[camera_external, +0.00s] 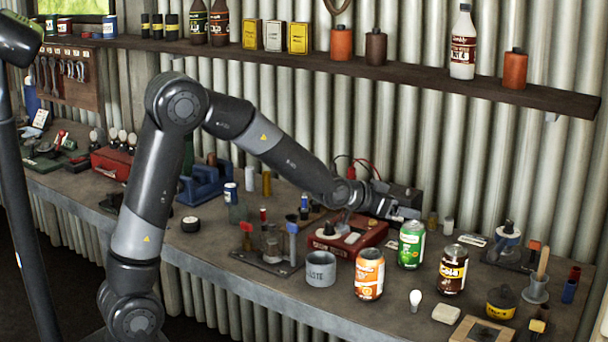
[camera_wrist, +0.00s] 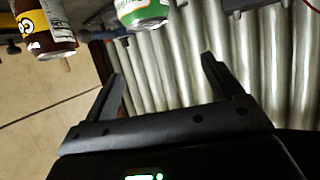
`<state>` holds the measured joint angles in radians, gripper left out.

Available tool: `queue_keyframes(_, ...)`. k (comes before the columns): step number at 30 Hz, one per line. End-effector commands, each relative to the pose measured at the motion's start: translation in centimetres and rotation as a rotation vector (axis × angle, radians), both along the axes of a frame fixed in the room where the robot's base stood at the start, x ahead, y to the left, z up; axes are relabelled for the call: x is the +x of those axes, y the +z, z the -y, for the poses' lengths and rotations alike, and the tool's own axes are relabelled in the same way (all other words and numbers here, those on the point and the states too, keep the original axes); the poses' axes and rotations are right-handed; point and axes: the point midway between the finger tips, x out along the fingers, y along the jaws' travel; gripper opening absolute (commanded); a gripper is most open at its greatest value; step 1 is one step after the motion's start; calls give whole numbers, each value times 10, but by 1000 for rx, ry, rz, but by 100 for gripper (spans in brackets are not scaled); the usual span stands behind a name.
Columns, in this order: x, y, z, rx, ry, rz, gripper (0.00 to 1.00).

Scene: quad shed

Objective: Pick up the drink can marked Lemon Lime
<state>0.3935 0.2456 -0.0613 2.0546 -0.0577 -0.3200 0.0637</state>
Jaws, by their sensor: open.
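A green and white drink can (camera_external: 411,245) stands upright on the workbench, between an orange can (camera_external: 369,275) and a dark brown can (camera_external: 452,270). It is the likely Lemon Lime can, though its lettering is too small to read surely. My gripper (camera_external: 405,214) is at the upper left of the green can in the external view, apart from or very near its top; the exact gap is unclear. In the wrist view my gripper (camera_wrist: 160,72) is open with nothing between its fingers. The green can (camera_wrist: 142,12) shows at the top edge, partly cut off, with the brown can (camera_wrist: 45,28) to its left.
A grey cup (camera_external: 321,268) stands left of the orange can. A red box (camera_external: 345,240) sits behind it, below my forearm. A light bulb (camera_external: 415,300) and a pale block (camera_external: 446,314) lie in front. A wooden shelf (camera_external: 350,67) runs along the corrugated wall.

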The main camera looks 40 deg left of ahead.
Motion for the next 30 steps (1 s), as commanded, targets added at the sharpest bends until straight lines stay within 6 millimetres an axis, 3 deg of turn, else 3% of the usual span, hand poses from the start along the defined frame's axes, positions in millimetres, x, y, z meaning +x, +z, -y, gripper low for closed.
queue_keyframes(5, 5, -13, 10, -7, -9, 13, 85)
queue_keyframes(15, 4, -68, 9, -7, -9, 12, 85)
queue_keyframes(20, 6, -75, 10, -8, -9, 15, 85)
queue_keyframes(30, 39, -91, 26, -7, -9, 14, 85)
